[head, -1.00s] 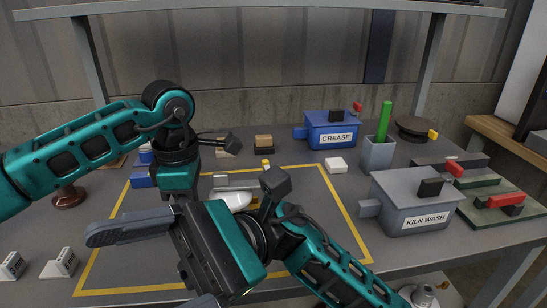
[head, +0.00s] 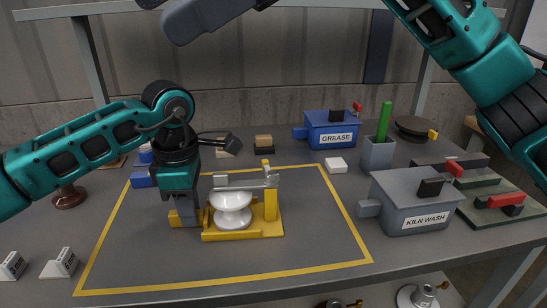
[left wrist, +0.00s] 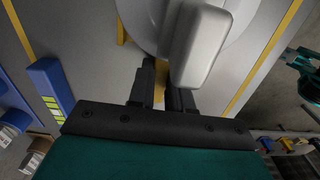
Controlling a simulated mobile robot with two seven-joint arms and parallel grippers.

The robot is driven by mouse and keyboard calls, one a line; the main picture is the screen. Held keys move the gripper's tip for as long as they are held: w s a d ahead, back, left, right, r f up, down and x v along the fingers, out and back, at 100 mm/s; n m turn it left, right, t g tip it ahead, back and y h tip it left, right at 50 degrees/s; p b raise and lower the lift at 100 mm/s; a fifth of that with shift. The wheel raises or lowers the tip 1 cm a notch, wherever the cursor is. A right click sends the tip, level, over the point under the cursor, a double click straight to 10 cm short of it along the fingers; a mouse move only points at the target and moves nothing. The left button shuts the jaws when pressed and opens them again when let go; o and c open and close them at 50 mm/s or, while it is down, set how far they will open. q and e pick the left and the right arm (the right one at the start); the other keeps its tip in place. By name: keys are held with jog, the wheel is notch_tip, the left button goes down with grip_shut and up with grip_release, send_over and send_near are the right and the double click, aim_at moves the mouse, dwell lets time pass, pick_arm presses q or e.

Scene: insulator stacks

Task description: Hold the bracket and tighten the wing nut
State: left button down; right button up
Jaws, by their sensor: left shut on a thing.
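The yellow bracket (head: 262,230) stands on the mat inside the yellow outline, with an upright post at its right. A white insulator (head: 232,219) sits in it under a grey clamp bar (head: 238,183). A small yellow piece, apparently the wing nut (head: 265,163), tops the post. My left gripper (head: 187,219) is shut on the bracket's left end; its jaws show in the left wrist view (left wrist: 162,90), with the white insulator and grey bar beyond.
The blue GREASE box (head: 331,131), grey cup with green stick (head: 377,153) and white block (head: 336,165) are behind. The front of the mat is clear.

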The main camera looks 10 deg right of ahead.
jog(key=w+d+f+m+t+h, duration=0.3)
jog(key=w+d+f+h, duration=0.1)
jog(key=w+d+f, duration=0.3)
jog(key=m+h, duration=0.1)
jog(key=h, duration=0.3)
send_near(271, 166)
jog(key=x, duration=0.8)
jog(key=shift+w, duration=0.1)
jog(key=shift+a+f+m, duration=0.1)
jog(key=shift+f+m, duration=0.2)
jog(key=shift+f, duration=0.1)
jog(key=c, duration=1.1)
